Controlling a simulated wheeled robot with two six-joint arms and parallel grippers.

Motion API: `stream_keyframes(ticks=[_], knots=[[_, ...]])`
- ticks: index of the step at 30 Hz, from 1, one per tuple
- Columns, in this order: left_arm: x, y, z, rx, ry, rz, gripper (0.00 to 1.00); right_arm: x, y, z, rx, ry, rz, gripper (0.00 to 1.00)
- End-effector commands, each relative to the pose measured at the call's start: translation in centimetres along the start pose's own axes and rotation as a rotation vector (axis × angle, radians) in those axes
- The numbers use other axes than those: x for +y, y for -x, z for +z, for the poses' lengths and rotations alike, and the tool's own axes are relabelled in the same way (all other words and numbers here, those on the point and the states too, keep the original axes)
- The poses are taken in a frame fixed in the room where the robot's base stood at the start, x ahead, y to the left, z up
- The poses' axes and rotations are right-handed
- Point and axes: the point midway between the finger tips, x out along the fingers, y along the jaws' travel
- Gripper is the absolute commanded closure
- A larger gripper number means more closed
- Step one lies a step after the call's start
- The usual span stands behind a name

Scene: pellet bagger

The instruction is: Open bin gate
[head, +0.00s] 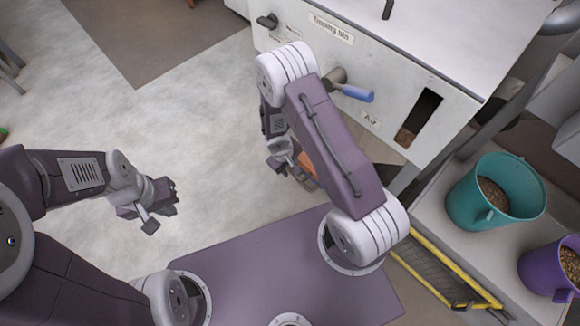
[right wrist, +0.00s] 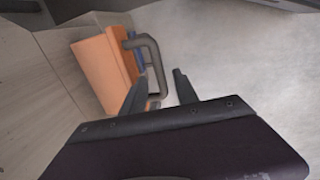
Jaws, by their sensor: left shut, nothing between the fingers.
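The orange gate block (right wrist: 101,72) with a bent dark grey handle (right wrist: 151,52) fills the upper left of the right wrist view. In the head view only a small orange part (head: 307,166) shows beside my right arm. My right gripper (right wrist: 162,77) has its fingers apart, with the handle's bar showing between the fingertips. I cannot tell whether they touch it. In the head view the right gripper is mostly hidden by its own arm. My left gripper (head: 161,203) is shut and empty, over the open floor at left, far from the gate.
A white machine cabinet (head: 385,75) with a blue-handled lever (head: 357,93) and a dark slot (head: 420,115) stands beyond my right arm. A teal bucket (head: 462,200) and a purple bucket (head: 538,272) of pellets stand at right.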

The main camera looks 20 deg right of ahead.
Motion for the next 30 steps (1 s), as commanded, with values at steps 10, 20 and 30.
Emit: stream_keyframes(ticks=[10,20,30], knots=[[0.1,4.6,-0.5,0.000,0.000,0.000,1.00,0.1,7.0,-0.1,0.002,0.000,0.000,0.64],[0.1,4.5,-0.5,0.000,0.000,0.000,1.00,0.0,7.1,0.0,0.001,0.001,0.000,0.64],[0.1,4.5,-0.5,0.000,0.000,0.000,1.00,0.7,7.7,-0.6,0.020,-0.017,0.004,0.64]])
